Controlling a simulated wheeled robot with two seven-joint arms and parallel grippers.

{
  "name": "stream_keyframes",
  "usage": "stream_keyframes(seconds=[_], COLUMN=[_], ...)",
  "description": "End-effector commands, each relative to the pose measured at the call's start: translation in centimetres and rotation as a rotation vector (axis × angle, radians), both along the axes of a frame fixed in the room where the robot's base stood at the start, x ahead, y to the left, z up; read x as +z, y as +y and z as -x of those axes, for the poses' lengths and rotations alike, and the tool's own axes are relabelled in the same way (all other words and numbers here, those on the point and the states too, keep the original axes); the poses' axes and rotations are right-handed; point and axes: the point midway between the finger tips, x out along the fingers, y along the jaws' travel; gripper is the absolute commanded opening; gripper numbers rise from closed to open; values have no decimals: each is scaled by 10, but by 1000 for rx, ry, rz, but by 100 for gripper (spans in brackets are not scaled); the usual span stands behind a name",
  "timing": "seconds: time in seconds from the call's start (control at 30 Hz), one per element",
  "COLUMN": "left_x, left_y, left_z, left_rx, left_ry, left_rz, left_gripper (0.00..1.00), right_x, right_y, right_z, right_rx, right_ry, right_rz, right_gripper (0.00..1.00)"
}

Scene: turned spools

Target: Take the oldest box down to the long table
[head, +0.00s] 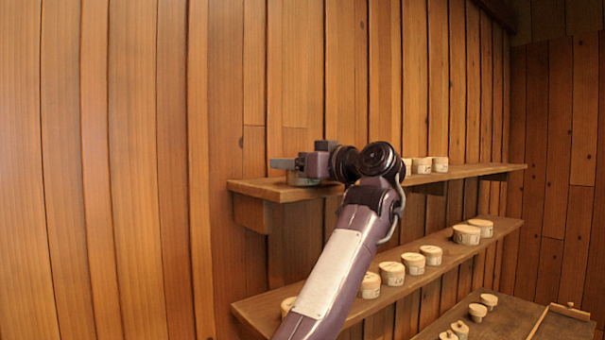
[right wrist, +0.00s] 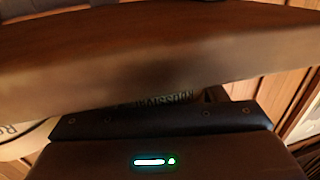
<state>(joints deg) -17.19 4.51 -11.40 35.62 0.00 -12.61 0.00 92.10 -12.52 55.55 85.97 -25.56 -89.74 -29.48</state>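Several round, pale lidded boxes stand on the upper shelf (head: 465,172) and the lower shelf (head: 330,305). Marks on them are too small to read, so I cannot tell which is oldest. In the right wrist view, dark lettering on a pale surface (right wrist: 165,99) shows in a narrow gap behind a dark gripper part. Whether the fingers grip it is unclear. My left gripper is out of view.
Three boxes (head: 423,165) stand further right on the upper shelf. A plank wall stands close behind the shelves.

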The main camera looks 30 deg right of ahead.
Motion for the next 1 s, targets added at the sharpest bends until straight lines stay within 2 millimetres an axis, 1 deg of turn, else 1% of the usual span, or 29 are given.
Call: stream_keyframes(seconds=[0.03,0.1,0.13,0.37,0.47,0.57,0.67,0.77,0.8,0.87,0.9,0.97,1.0], left_x=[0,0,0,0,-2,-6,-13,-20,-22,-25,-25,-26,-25], left_y=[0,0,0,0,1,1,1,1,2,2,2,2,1], left_z=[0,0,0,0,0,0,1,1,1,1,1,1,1], left_rx=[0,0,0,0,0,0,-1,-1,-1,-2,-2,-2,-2], left_ry=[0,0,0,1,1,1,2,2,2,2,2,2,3], left_rz=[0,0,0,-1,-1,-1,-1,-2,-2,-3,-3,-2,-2], left_gripper=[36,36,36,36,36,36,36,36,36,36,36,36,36], right_x=[0,0,0,1,5,13,28,55,69,87,100,116,128], right_y=[0,0,0,0,0,0,-1,-1,-1,-2,-1,-1,-2], right_z=[0,0,0,0,0,0,1,2,2,2,2,2,2], right_rx=[0,0,0,0,0,0,-2,-1,-2,-2,-1,-1,-1], right_ry=[0,0,0,-1,-2,-2,-2,-4,-4,-2,-3,-2,-2], right_rz=[0,0,0,0,2,1,4,5,3,4,2,3,1], right_gripper=[52,43,42,42,42,42,42,42,42,42,42,42,42])
